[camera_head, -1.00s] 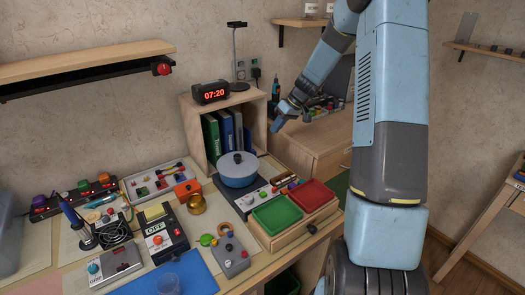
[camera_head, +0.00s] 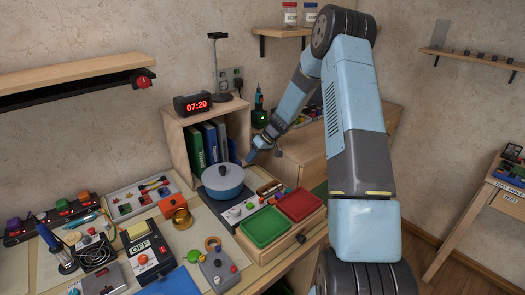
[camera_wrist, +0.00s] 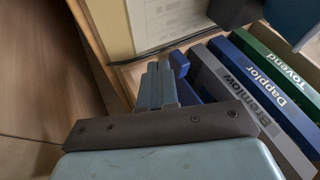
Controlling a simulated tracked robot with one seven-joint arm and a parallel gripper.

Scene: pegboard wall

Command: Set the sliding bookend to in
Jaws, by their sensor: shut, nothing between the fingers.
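A dark blue upright piece (camera_wrist: 180,64), which looks like the sliding bookend, stands beside the grey book (camera_wrist: 232,95) in the wrist view. A gap shows between its upper part and the book. In the head view I cannot clearly make it out. My gripper (camera_wrist: 157,68) is shut and empty, just left of the blue piece in the wrist view; I cannot tell whether they touch. In the head view my gripper (camera_head: 251,156) is at the open front of the wooden book box (camera_head: 176,138), by its right wall.
Blue (camera_wrist: 262,85) and green (camera_wrist: 285,65) books stand beyond the grey one. A blue pot (camera_head: 222,183) sits close in front of the box. Green (camera_head: 263,227) and red (camera_head: 299,204) trays lie right of it. A clock (camera_head: 193,104) stands on the box.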

